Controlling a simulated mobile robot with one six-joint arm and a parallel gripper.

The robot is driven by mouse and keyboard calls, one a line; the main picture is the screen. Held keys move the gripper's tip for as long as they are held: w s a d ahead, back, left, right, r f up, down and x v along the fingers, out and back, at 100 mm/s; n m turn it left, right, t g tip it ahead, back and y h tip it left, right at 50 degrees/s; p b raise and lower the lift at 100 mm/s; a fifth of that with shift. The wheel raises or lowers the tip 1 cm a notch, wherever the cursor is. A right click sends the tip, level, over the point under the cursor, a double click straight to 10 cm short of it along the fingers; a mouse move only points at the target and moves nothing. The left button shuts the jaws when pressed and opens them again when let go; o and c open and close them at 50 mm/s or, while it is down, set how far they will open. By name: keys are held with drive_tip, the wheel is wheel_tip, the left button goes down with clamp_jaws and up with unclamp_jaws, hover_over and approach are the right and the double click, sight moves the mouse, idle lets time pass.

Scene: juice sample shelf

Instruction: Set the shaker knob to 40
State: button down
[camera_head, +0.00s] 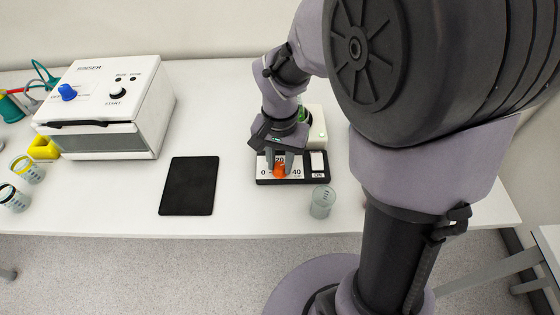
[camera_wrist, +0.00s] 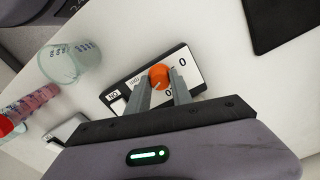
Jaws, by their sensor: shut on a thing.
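The orange shaker knob (camera_head: 279,170) sits on the front control panel (camera_head: 265,181) of the shaker, between the printed 0 on the left and 40 on the right, with 20 above it. My gripper (camera_head: 280,163) points down from behind, with its fingers shut on the knob. In the wrist view the knob (camera_wrist: 159,76) shows between the tips of the two grey fingers (camera_wrist: 161,93). A small light mark shows on the knob, but which number it points to I cannot tell. A white switch (camera_head: 318,161) marked ON is on the panel's right.
A clear beaker (camera_head: 322,202) stands just in front of the panel's right end. A black mat (camera_head: 189,186) lies to the left. A white device with a blue knob (camera_head: 67,92) stands at the back left. More beakers (camera_head: 27,169) stand at the far left.

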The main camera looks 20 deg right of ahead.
sight(280, 165)
drive_tip(key=shift+m, duration=1.9)
drive_tip(key=shift+m+b, duration=0.3)
drive_tip(key=c, duration=1.1)
unclamp_jaws()
drive_tip(key=shift+c, duration=0.2)
wheel_tip(280, 165, up, 18)
drive_tip(key=p, duration=0.7)
drive_tip(key=shift+f+p, duration=0.25)
drive_tip(key=shift+p, duration=0.15)
